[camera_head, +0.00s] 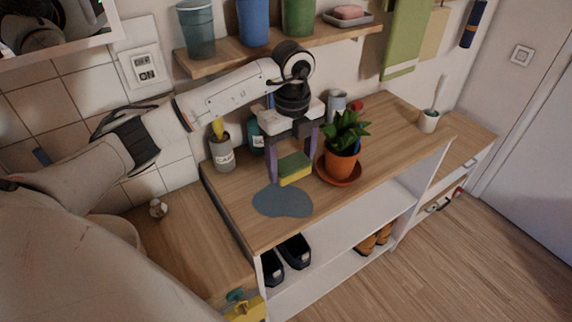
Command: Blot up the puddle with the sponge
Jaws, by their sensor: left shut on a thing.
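The puddle (282,202) is a flat blue-grey patch on the wooden counter top (232,214), near its front left part. My left gripper (294,168) reaches in from the upper left and points down behind the puddle. It is shut on the sponge (295,170), which is yellow with a green top. The sponge is just behind the puddle's far edge in the picture; I cannot tell whether it touches the counter or hangs slightly above it. My right gripper is not in view.
A potted plant (343,140) on an orange saucer stands close to the right of the gripper. A grey canister (221,152) and a teal bottle (257,140) stand behind. A shelf (230,61) with cups hangs above. Shoes (293,252) sit below the counter.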

